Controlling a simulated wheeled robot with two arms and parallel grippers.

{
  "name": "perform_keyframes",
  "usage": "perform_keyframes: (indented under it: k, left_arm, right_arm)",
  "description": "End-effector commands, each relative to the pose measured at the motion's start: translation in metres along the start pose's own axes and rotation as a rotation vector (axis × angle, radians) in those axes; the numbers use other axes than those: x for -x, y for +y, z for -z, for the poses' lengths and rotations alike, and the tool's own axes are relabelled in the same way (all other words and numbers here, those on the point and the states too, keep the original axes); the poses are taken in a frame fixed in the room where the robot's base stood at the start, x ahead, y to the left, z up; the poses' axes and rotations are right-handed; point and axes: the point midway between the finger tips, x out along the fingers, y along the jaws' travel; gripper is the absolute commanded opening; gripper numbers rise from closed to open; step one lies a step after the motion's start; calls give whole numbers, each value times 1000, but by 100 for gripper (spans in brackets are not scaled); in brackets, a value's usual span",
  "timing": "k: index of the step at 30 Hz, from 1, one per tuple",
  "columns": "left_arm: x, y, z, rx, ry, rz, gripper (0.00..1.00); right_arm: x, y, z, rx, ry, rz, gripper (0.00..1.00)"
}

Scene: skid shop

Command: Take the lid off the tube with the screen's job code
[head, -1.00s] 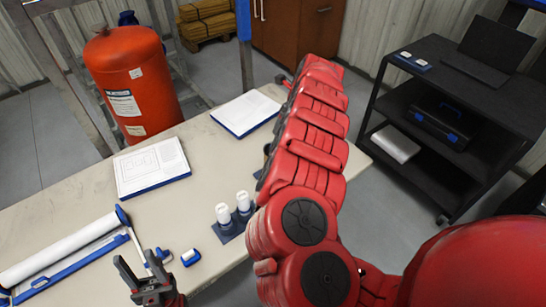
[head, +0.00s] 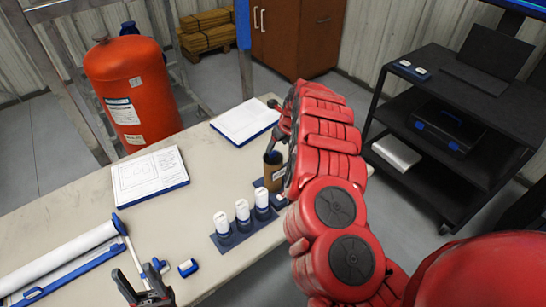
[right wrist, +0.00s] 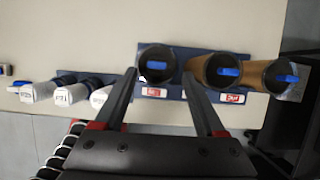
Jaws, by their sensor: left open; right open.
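My right gripper (right wrist: 159,75) is open, its fingers on either side of the leftmost tube end (right wrist: 157,65), a dark round end with a blue bar; I cannot tell whether they touch. To its right are two more brown tubes, the middle one (right wrist: 222,72) and the right one (right wrist: 283,76), with similar ends. Red-and-white labels, too small to read, mark the dark blue tube rack (right wrist: 180,113). In the head view one brown tube (head: 273,171) shows beside my right arm, which hides the others. My left gripper (head: 143,283) is open and empty near the table's front.
Several white-capped bottles, one at the left (head: 222,223), stand in a blue holder beside the tubes. Two papers on blue boards (head: 150,175), a white roll (head: 60,255) and a small blue-white item (head: 187,267) lie on the table (head: 90,215). A black cart (head: 460,95) stands right.

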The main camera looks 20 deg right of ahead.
Motion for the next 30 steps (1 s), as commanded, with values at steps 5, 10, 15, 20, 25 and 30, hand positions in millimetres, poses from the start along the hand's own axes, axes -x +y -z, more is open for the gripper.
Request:
perform_keyframes:
  k: [5, 10, 15, 20, 25, 30]
  left_arm:
    - [-13, -1, 2, 0, 0, 0, 50]
    - [-15, -1, 3, 0, 0, 0, 50]
    - [-17, -1, 3, 0, 0, 0, 50]
    - [-16, -1, 3, 0, 0, 0, 50]
    - [-16, -1, 3, 0, 0, 0, 50]
    - [-16, -1, 3, 0, 0, 0, 50]
  right_arm:
    - [-18, 4, 2, 2, 6, 1, 72]
    - [-35, 2, 2, -1, 3, 6, 72]
    - [-43, 4, 1, 1, 1, 1, 72]
    - [-45, 5, 1, 1, 1, -1, 72]
    - [-44, 5, 1, 0, 1, -1, 64]
    - [-44, 5, 1, 0, 1, -1, 33]
